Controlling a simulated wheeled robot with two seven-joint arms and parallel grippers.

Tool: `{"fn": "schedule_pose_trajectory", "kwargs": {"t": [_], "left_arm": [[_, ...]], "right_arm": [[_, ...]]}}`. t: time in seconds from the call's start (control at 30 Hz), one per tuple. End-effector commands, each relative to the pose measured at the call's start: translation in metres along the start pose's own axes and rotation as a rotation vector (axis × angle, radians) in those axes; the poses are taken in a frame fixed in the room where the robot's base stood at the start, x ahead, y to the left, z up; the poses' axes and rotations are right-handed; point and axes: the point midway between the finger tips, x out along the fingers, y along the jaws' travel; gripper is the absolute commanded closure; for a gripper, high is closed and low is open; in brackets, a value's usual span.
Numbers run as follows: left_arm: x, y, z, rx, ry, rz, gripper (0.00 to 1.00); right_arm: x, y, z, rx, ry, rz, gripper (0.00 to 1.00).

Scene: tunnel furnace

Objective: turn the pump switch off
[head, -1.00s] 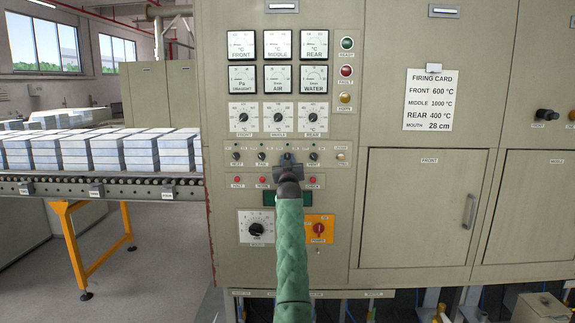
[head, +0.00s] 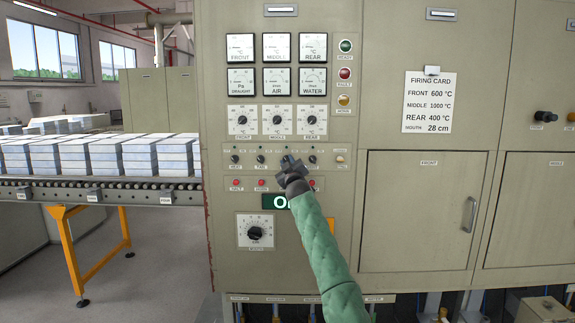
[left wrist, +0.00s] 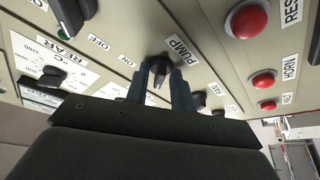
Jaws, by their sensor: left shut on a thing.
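The pump switch (left wrist: 159,67) is a small dark knob beside a PUMP label on the beige panel, in the left wrist view. ON and OFF labels are printed near it. My left gripper (left wrist: 160,88) has its two fingers closed around this knob. In the head view my left gripper (head: 289,165) is at the row of small switches, tilted, with its green-sleeved arm coming up from the lower right. It hides the pump switch there. I cannot clearly tell which label the knob points to. My right gripper is out of view.
A green display (head: 272,202) below the gripper is partly covered by my arm and shows a white "O". A large dial (head: 255,233) is lower left. Red buttons (left wrist: 248,19) and neighbouring knobs (left wrist: 200,101) are close by. Roller conveyor (head: 100,188) with pale blocks stands left.

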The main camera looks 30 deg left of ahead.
Motion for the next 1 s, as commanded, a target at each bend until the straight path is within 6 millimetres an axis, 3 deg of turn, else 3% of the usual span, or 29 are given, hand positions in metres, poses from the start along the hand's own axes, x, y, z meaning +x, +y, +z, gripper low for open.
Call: {"fn": "schedule_pose_trajectory", "kwargs": {"t": [0.43,0.47,0.5,0.8,1.0], "left_arm": [[0.001,0.001,-0.002,-0.011,0.002,-0.004,0.98],[0.001,0.001,-0.002,-0.011,0.002,-0.004,0.74],[0.001,0.001,-0.002,-0.011,0.002,-0.004,0.69],[-0.002,0.000,0.000,-0.010,0.001,-0.004,0.69],[-0.024,-0.001,0.002,-0.011,0.001,-0.004,0.69]], "right_arm": [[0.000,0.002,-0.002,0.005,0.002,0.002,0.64],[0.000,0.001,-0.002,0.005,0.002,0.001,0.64],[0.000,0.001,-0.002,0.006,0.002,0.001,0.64],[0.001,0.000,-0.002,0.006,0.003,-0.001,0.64],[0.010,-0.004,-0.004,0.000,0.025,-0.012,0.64]]}}
